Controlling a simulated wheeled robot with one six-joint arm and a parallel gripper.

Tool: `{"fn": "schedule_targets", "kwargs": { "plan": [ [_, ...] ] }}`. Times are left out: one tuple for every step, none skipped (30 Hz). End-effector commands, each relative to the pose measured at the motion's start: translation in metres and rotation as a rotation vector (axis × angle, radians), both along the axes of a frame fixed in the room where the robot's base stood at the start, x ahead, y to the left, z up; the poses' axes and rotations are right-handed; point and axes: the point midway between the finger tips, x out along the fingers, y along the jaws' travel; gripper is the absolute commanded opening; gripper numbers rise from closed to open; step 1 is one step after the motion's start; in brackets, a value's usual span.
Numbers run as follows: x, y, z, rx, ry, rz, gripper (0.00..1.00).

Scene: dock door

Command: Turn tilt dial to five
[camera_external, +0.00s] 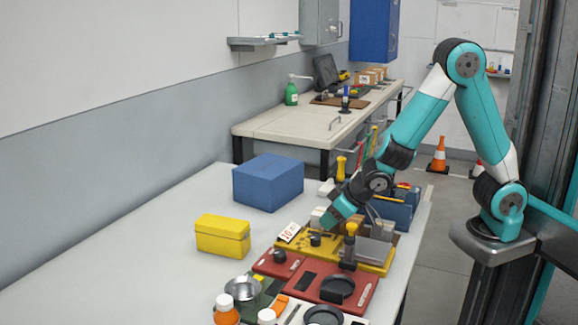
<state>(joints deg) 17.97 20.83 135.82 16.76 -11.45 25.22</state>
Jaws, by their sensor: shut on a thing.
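A yellow panel (373,267) lies on the near table. A small black dial (315,240) stands on its left part. My gripper (321,231) comes down from the upper right, tilted, and its tips are at this dial; it appears shut on it. The tips are small and partly hidden by the gripper's teal body. The dial's pointer and scale marks are too small to read. A white card (288,232) with a red number, seemingly 10, stands at the panel's left edge. Another black knob (280,256) sits on a red panel (266,267) in front.
A yellow-topped black lever (350,245) and a grey block (368,251) stand close right of my gripper. A blue box (268,182) and a yellow case (222,236) stand to the left. A metal bowl (241,288) and bottles are in front. The table's left side is clear.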

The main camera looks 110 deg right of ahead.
Motion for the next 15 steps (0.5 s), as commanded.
{"fn": "schedule_targets", "kwargs": {
  "plan": [
    [0.0004, -0.0004, 0.0009, -0.001, -0.001, 0.0, 0.0],
    [0.0004, -0.0004, 0.0009, -0.001, -0.001, 0.0, 0.0],
    [0.0004, -0.0004, 0.0009, -0.001, -0.001, 0.0, 0.0],
    [0.0004, -0.0004, 0.0009, -0.001, -0.001, 0.0, 0.0],
    [0.0005, -0.0005, 0.0009, -0.001, -0.001, 0.0, 0.0],
    [0.0005, -0.0004, 0.0009, -0.001, -0.002, -0.001, 0.0],
    [0.0005, 0.0, 0.0007, -0.001, 0.0, -0.003, 0.0],
    [0.0006, 0.0005, 0.0004, 0.0, -0.001, -0.009, 0.0],
    [0.0007, 0.002, -0.0002, 0.0, 0.0, -0.021, 0.0],
    [0.0003, 0.0032, -0.0008, 0.0, 0.001, -0.038, 0.0],
    [0.0001, 0.0047, -0.0012, 0.001, 0.001, -0.058, 0.0],
    [-0.0007, 0.0037, 0.0002, 0.001, 0.0, -0.065, 0.0],
    [-0.0009, 0.0034, 0.0005, 0.001, 0.002, -0.064, 0.0],
    [-0.0009, 0.0036, 0.0004, 0.003, 0.002, -0.063, 0.0],
    [-0.001, 0.0038, 0.0002, 0.003, 0.002, -0.062, 0.0]
  ]
}}
